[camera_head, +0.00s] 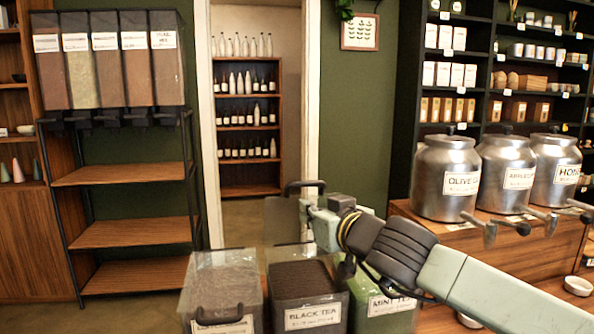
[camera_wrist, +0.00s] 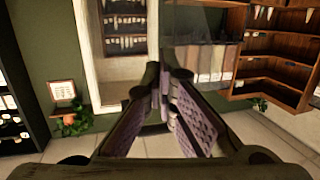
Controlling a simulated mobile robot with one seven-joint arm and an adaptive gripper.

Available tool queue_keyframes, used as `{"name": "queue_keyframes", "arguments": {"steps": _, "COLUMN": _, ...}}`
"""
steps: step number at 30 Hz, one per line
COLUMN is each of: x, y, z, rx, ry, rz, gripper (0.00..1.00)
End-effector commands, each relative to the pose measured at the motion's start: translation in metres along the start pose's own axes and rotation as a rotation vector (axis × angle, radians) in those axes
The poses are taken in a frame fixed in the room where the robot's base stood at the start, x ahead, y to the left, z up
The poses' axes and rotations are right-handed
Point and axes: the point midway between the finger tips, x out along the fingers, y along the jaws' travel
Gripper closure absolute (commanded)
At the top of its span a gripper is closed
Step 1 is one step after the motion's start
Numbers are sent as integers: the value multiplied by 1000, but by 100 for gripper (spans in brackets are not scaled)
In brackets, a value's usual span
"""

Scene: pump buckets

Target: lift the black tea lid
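The black tea bin (camera_head: 312,316) stands between two other bins in the head view, full of dark tea, with no lid lying flat over it. A clear panel (camera_head: 284,224) with a dark handle (camera_head: 305,186) at its top stands raised above the bin's rear; it looks like the black tea lid, tilted upright. My gripper (camera_head: 313,210) is at the panel's right side, close to the handle. Its fingers also show in the wrist view (camera_wrist: 163,95), with a narrow gap at the tips. Whether they grip the handle or only touch the lid is unclear.
A left bin (camera_head: 222,280) has its clear lid down, with a dark handle in front. The mint tea bin (camera_head: 388,308) is partly behind my arm. Metal canisters (camera_head: 446,178) stand on the right counter. A wooden shelf rack (camera_head: 130,233) is at the left.

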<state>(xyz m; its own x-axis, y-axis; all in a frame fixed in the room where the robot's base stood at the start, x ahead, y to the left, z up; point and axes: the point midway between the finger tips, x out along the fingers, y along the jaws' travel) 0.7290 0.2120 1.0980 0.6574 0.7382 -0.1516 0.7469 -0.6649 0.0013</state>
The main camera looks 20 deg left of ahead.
Motion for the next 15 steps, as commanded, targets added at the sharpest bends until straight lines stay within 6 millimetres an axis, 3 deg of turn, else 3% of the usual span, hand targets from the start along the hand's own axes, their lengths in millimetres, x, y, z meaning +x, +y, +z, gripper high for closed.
{"name": "queue_keyframes", "arguments": {"steps": 9, "x": 50, "y": 13, "z": -34, "rx": 1, "ry": 1, "rz": -1, "gripper": 100}}
{"name": "queue_keyframes", "arguments": {"steps": 15, "x": 84, "y": 22, "z": -44, "rx": 1, "ry": 2, "rz": -2, "gripper": 100}}
